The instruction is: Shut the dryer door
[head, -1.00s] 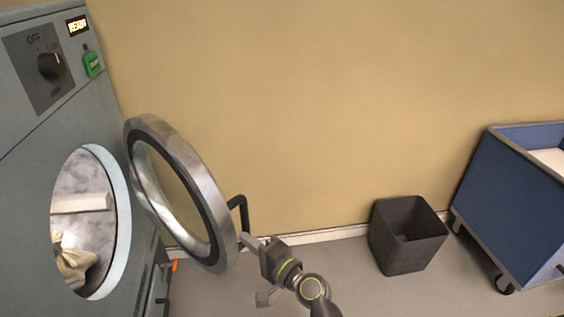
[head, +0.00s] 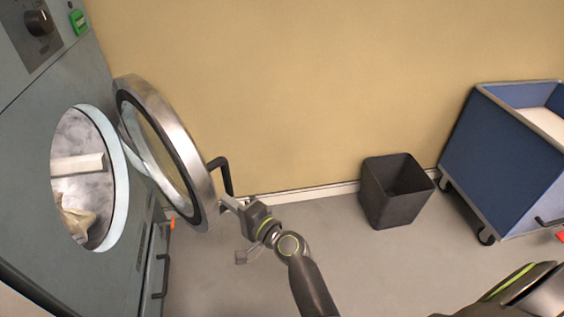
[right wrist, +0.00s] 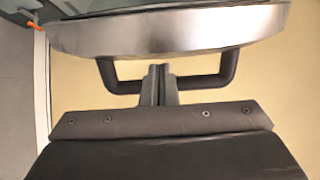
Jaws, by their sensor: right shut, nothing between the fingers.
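The dryer (head: 35,110) stands at the left in the head view, its round opening showing a pale bar and beige cloth inside. Its round metal-rimmed door (head: 186,140) stands open, swung out to the right of the opening. A dark handle (head: 226,178) sticks out from the door's outer face. My right gripper (head: 228,203) is shut and empty beside the door's lower right rim, close to the handle. In the right wrist view its fingers (right wrist: 160,85) overlap the handle bar (right wrist: 208,88) between its two legs; contact is unclear. My left gripper is not in view.
A dark bin (head: 385,205) stands on the floor by the wall. A blue cart (head: 500,150) on casters is at the right. The grey floor (head: 370,265) between the dryer and the cart is otherwise clear. A tan wall (head: 320,80) closes the back.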

